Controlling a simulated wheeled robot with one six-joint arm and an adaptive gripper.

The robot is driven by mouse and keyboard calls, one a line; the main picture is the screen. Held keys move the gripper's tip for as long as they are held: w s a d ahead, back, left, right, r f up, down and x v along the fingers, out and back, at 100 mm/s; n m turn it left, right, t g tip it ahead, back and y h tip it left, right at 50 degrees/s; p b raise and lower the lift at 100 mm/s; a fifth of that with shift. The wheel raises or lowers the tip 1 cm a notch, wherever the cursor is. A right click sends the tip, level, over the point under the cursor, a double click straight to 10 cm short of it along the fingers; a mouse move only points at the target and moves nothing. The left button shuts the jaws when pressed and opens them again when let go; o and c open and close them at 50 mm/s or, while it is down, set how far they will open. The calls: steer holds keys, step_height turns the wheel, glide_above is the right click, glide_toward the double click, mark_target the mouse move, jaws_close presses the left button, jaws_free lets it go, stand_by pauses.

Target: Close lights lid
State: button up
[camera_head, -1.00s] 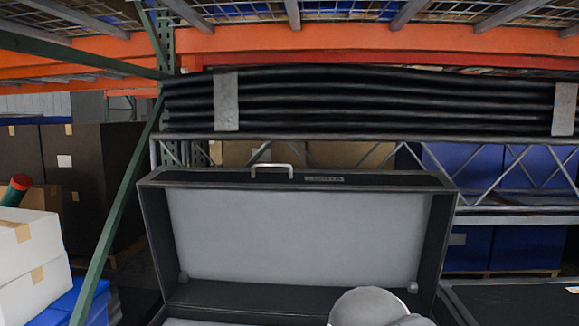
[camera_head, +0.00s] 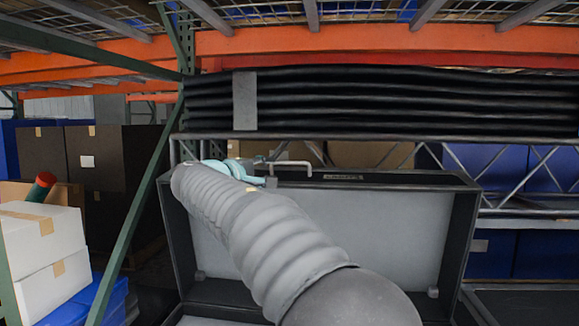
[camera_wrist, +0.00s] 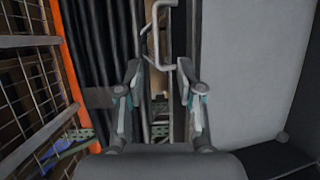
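The lights case is a dark box with its lid (camera_head: 375,225) standing open, grey lining facing me. A metal handle (camera_head: 300,165) sits on the lid's top edge. My gripper (camera_head: 272,171) is at that edge, just left of the handle, partly hidden behind my arm. In the wrist view my gripper (camera_wrist: 160,78) is open, its fingers apart with nothing held. The handle (camera_wrist: 158,38) shows ahead, beyond and between the fingertips. The lid's grey lining (camera_wrist: 245,65) is to the right. Whether the gripper touches the lid is unclear.
Long black bundles (camera_head: 400,105) lie on the rack directly above and behind the lid. An orange beam (camera_head: 420,42) and mesh shelf are overhead. A green rack brace (camera_head: 140,220) stands left of the case. White boxes (camera_head: 45,240) are stacked at the far left.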

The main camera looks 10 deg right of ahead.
mark_target(290, 163)
steer(key=x, duration=0.4)
steer(key=p+x, duration=0.1)
steer(key=x, duration=0.4)
steer(key=p+x, duration=0.1)
steer(key=x, duration=0.3)
steer(key=shift+w+r, duration=0.3)
steer(key=shift+w, duration=0.25)
jaws_close()
